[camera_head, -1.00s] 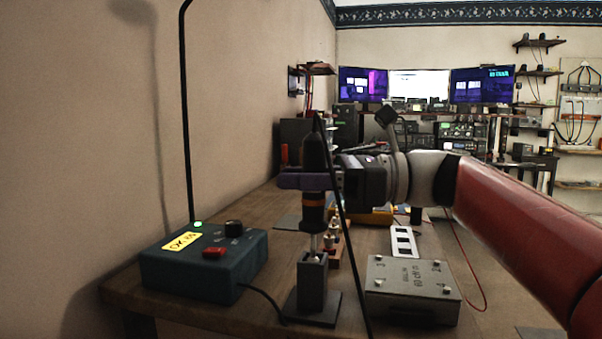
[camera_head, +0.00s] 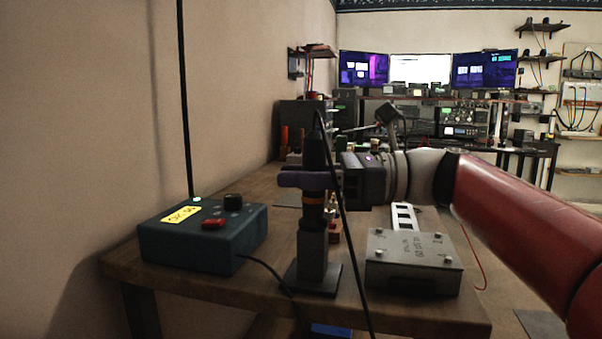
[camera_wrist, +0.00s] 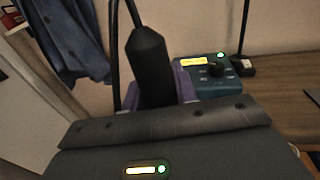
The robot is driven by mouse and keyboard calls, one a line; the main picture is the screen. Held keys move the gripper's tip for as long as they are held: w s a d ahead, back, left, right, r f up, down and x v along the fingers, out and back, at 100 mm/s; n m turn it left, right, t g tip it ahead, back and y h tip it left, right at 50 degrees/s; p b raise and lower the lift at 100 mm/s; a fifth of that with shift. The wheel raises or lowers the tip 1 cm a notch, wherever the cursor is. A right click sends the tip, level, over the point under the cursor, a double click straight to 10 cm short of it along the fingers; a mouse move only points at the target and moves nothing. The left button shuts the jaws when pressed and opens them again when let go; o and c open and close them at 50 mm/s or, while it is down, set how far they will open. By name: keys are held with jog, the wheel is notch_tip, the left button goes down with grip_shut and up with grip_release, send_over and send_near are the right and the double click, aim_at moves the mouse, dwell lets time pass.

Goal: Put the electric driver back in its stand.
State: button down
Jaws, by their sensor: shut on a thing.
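The black electric driver (camera_head: 315,152) stands upright, and its orange-ringed lower end sits at the mouth of the grey stand (camera_head: 313,252), its tip hidden inside. The stand's dark base plate rests near the bench's front edge. My gripper (camera_head: 306,180), with purple fingers, is shut around the driver's body above the stand. In the wrist view, the driver (camera_wrist: 147,62) rises between the purple fingers (camera_wrist: 185,84). How deep the driver is seated cannot be told exactly. A black cable passes in front of the driver and stand.
A teal control box (camera_head: 203,236) with a red switch stands left of the stand, a tall black pole behind it. A grey metal box (camera_head: 413,264) stands close on the right. Small parts lie behind the stand on the wooden bench (camera_head: 250,290).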

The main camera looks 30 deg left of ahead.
jog(key=c, duration=1)
grip_release()
